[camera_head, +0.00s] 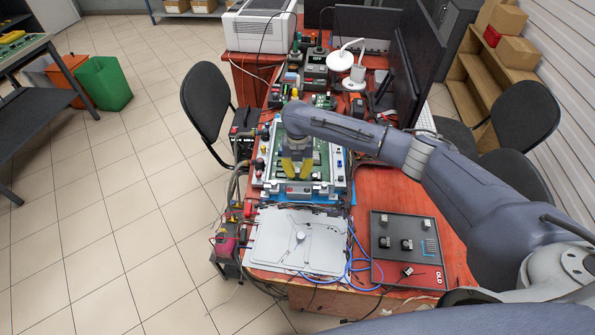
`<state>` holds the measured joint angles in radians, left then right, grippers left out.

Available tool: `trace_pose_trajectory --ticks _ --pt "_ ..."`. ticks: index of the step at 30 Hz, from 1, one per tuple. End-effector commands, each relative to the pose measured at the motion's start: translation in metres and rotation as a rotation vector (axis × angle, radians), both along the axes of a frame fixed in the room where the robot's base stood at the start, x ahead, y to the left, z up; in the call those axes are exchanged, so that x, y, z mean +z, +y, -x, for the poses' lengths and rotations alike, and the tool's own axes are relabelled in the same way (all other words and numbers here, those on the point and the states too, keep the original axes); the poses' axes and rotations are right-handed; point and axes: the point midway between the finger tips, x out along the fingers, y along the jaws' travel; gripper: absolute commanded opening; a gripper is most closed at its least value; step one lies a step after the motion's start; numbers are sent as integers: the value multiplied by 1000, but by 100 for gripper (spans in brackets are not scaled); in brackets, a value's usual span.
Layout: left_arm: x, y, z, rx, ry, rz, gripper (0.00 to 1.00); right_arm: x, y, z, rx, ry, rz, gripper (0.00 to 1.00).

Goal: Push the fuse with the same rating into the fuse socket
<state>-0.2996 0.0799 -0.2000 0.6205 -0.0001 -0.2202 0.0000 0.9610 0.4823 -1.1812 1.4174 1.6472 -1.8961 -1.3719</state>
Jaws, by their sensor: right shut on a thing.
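My right gripper (297,169), with yellow fingertips, reaches down over a green circuit board (326,158) in a grey metal frame. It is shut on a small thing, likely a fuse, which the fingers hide. The gripper is above the near part of the board; I cannot tell whether the held thing touches it. The fuse socket cannot be made out, and no rating can be read. A black tray (425,267) at the lower right holds several small black and pale parts, possibly fuses. My left gripper is not in view.
A pale metal plate (270,245) lies in front of the board, with blue cables (357,268) between it and the tray. Red and black wires run along the table's left edge. Devices, a white lamp (342,60) and monitors (418,50) crowd the back of the red table.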

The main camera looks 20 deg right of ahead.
Motion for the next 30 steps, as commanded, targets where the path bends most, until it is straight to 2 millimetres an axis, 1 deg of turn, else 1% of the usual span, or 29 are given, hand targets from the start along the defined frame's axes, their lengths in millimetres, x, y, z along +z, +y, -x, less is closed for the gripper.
trace_pose_trajectory --ticks 10,24,30 --pt "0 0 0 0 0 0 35 0 0 0 0 0 0 0" --pt "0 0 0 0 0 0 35 -8 0 0 0 0 -1 0" --pt "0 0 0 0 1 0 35 -9 0 0 0 0 -1 0"
